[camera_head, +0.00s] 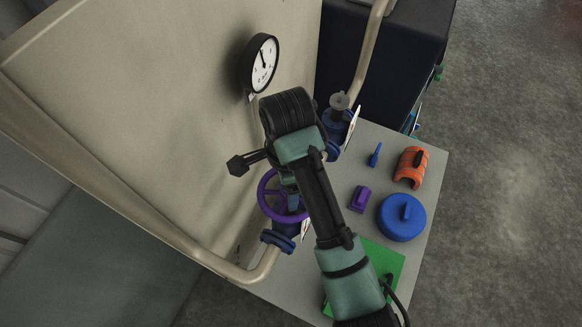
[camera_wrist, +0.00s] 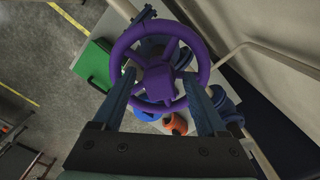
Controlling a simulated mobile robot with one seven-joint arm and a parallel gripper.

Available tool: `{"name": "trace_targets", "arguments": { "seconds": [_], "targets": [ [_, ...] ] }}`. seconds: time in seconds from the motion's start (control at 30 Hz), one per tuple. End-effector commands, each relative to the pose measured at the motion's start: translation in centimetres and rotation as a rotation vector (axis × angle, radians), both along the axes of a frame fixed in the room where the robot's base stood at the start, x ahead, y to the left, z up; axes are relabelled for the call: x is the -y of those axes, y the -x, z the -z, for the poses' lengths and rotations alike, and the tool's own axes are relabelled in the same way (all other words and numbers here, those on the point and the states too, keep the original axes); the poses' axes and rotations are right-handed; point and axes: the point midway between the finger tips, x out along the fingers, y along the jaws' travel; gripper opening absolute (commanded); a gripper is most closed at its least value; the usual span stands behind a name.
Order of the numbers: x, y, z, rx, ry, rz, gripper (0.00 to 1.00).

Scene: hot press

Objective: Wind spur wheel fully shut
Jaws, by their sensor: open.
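The purple handwheel (camera_head: 265,198), which I take to be the spur wheel, sits on a blue valve body (camera_head: 278,241) on the pipe beside the beige panel. My arm hides part of it in the head view. In the wrist view the wheel (camera_wrist: 157,84) faces the camera, with its spokes and square hub showing. My gripper (camera_wrist: 158,76) is open and empty, one finger toward each side of the wheel. The fingertips overlap the lower rim in the picture; I cannot tell whether they touch it. The fingers are mostly hidden in the head view.
A second valve with a grey knob (camera_head: 340,101) stands farther along. A round gauge (camera_head: 262,63) is on the panel (camera_head: 160,110).

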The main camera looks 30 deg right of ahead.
Motion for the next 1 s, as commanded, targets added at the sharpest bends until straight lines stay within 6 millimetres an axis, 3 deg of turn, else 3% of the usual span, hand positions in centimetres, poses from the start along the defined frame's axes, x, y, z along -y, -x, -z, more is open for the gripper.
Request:
{"name": "trace_targets", "arguments": {
  "seconds": [0.4, 0.67, 1.0],
  "targets": [
    [0.10, -0.02, -0.03, 0.001, 0.001, -0.331, 0.75],
    [0.01, -0.01, -0.01, 0.000, 0.000, -0.430, 0.75],
    [0.05, -0.01, -0.02, 0.001, 0.000, -0.730, 0.75]
  ]
}}
